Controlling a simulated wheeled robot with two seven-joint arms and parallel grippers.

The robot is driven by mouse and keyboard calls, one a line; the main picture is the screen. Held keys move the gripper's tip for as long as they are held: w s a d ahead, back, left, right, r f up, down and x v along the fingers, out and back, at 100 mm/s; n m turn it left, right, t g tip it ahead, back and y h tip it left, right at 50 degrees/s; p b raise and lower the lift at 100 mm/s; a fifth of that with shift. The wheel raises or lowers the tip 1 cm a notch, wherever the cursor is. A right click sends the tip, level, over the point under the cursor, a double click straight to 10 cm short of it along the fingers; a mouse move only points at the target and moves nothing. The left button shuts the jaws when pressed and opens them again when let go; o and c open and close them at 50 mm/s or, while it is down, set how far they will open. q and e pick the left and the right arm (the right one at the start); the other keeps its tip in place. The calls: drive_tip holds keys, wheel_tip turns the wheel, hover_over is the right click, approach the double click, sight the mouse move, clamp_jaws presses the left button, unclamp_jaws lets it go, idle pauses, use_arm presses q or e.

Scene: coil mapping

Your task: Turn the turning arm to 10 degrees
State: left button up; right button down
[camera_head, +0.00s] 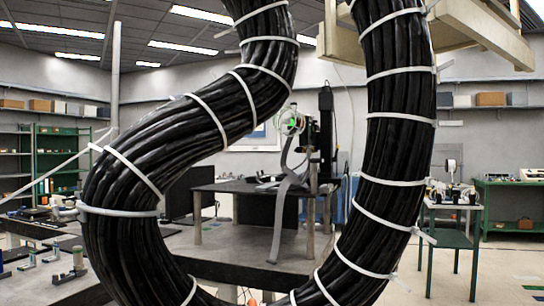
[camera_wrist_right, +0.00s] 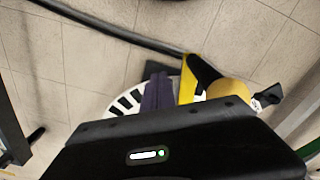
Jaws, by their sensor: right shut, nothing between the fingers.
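In the right wrist view, the dark body of my right gripper (camera_wrist_right: 185,142) fills the lower part, with a small green-white light on it. It is shut and empty; its fingertips are hard to make out. Just beyond it lies part of a white disc with black marks (camera_wrist_right: 125,103). A yellow piece with a black end (camera_wrist_right: 204,78) and a dark purple-grey block (camera_wrist_right: 158,92) stand over the disc. I cannot tell which of these is the turning arm, nor its angle. Whether the gripper touches them is unclear. My left gripper is not in view.
A thick black cable bundle (camera_head: 400,150) with white ties loops across the head view and hides much behind it. A dark table (camera_head: 262,187) with equipment stands behind it. A green table (camera_head: 450,237) is at right. Tiled floor (camera_wrist_right: 60,60) shows in the wrist view.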

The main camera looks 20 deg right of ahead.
wheel_tip(320, 180, up, 12)
drive_tip(key=p, duration=0.9)
drive_tip(key=s+a+f+y+p, duration=0.4)
drive_tip(key=s+a+f+p, duration=0.4)
drive_tip(key=s+a+f, duration=0.4)
drive_tip(key=s+a, duration=0.2)
drive_tip(key=shift+s+a+t, duration=0.25)
drive_tip(key=shift+s+t, duration=0.05)
drive_tip(key=shift+t, duration=0.1)
idle(1.0)
